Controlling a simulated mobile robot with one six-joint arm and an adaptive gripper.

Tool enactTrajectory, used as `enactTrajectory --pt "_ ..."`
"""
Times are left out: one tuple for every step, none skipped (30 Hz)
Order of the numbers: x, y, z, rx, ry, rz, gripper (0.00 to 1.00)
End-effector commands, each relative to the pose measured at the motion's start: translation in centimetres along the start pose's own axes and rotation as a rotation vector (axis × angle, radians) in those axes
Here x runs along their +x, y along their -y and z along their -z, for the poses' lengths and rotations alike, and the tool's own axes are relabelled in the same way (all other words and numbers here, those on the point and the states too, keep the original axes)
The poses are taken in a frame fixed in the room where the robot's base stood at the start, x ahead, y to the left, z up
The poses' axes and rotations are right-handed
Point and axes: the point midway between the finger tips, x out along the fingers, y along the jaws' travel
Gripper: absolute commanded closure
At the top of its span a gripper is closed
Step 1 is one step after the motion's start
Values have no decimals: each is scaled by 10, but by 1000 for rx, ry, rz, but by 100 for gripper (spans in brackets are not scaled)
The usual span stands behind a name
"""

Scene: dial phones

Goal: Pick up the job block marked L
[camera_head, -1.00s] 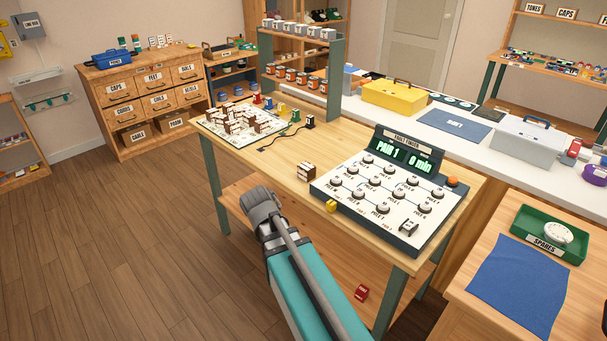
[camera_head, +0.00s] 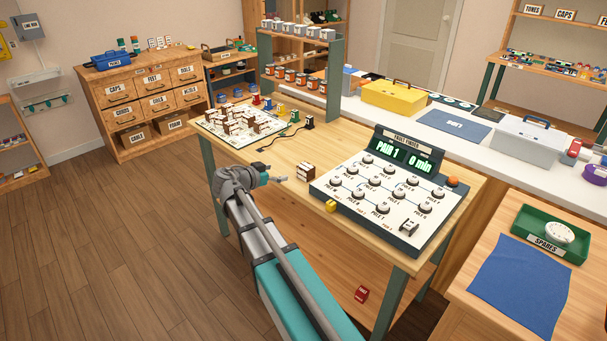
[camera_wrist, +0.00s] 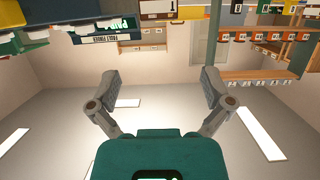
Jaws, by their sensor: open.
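A small brown and white block (camera_head: 306,172) stands on the wooden bench, left of the fault finder panel; its mark is not readable in the head view. More brown and white blocks (camera_head: 235,121) sit on a white board at the bench's far left; their letters are too small to read. My gripper (camera_head: 278,180) is just left of the single block, above the bench's front edge, open and empty. In the wrist view my gripper (camera_wrist: 162,85) shows its two fingers spread apart. A brown block with a white label (camera_wrist: 158,10) shows at the top edge there, its mark uncertain.
The fault finder (camera_head: 380,193) stands close right of the single block and reads PAIR 1, 0 min. A yellow piece (camera_head: 331,206) is at its front-left corner. A red block (camera_head: 361,294) lies low under the bench.

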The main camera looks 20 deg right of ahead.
Motion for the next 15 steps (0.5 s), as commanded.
enactTrajectory --pt "0 0 0 1 -1 1 0" --pt "0 0 0 1 -1 1 0" --pt "0 0 0 1 -1 1 0" --pt "0 0 0 1 0 1 0" --pt "0 0 0 0 0 0 0" --pt "0 0 0 0 0 0 0" --pt "0 0 0 0 0 0 0" --pt "0 0 0 0 1 0 0" --pt "0 0 0 0 1 0 0" --pt "1 0 0 0 1 0 0" --pt "2 0 -1 0 1 0 0" --pt "3 0 -1 0 1 0 0" --pt "5 0 -1 0 1 0 0" --pt "7 0 -1 0 1 0 0" --pt "10 0 -2 0 1 0 0"
